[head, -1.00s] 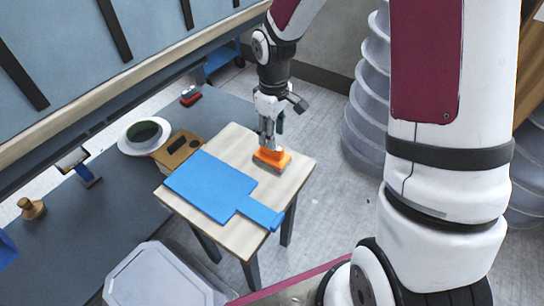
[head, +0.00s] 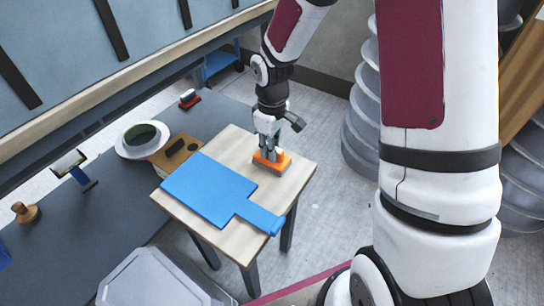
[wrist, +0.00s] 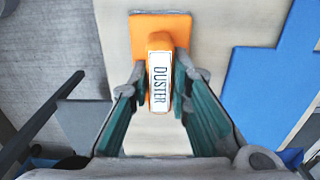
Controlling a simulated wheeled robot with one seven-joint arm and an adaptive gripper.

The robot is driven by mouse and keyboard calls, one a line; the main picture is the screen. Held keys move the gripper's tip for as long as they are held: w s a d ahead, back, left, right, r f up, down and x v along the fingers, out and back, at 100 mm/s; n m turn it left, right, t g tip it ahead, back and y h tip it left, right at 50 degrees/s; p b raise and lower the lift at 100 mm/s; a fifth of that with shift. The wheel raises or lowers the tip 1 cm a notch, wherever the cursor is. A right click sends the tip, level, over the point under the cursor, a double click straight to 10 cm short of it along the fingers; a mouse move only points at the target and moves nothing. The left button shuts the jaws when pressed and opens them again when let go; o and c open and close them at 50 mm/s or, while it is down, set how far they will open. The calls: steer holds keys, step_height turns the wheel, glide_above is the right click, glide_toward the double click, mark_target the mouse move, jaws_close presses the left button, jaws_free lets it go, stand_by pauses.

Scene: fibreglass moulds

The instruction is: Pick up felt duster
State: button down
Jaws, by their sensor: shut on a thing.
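The felt duster (head: 272,162) is an orange block with a grey underside, at the far right part of the small wooden table (head: 238,240). In the wrist view the duster (wrist: 160,28) shows its raised orange handle with a white "DUSTER" label. My gripper (head: 270,154) points down over it, and in the wrist view my gripper (wrist: 160,95) has its green-padded fingers on both sides of the handle, shut on it. The duster appears to rest on the table top; any gap beneath it cannot be told.
A blue paddle-shaped board (head: 212,188) lies on the same table, beside the duster. A grey bench (head: 110,215) on the left holds a white ring-shaped item (head: 142,140), a wooden board (head: 178,150) and a red-and-black block (head: 189,99). A grey lidded bin (head: 160,280) stands in front.

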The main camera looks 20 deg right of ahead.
steer(key=shift+r+p, duration=0.3)
steer(key=shift+r, duration=0.25)
steer(key=r, duration=0.1)
steer(key=r+p, duration=0.1)
steer(key=shift+s+r, duration=0.3)
steer(key=shift+r, duration=0.1)
steer(key=s+r+p, duration=0.1)
steer(key=s+p, duration=0.9)
steer(key=s, duration=0.5)
steer(key=shift+s+d, duration=0.15)
steer(key=shift+d, duration=0.1)
